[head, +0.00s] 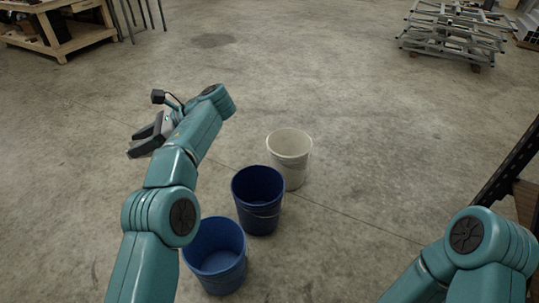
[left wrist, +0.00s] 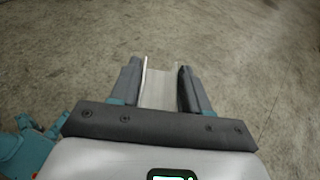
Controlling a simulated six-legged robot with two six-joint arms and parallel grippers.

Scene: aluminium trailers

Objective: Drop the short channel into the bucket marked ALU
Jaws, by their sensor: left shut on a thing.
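My left gripper (head: 141,141) is stretched out over the floor, left of the buckets and apart from them. In the left wrist view the left gripper (left wrist: 160,88) is shut on the short channel (left wrist: 159,92), a pale metal piece between its two dark fingers. In the head view I cannot make out the channel. Three buckets stand in a slanting row: a white bucket (head: 289,155), a dark blue bucket (head: 257,202) and a brighter blue bucket (head: 216,258). No ALU marking can be read on any of them. My right gripper is outside the view; only its arm shows.
A wooden bench (head: 60,30) stands at the back left. A stack of metal frames (head: 453,38) lies at the back right. A dark rack post (head: 508,165) rises at the right edge. The concrete floor between is clear.

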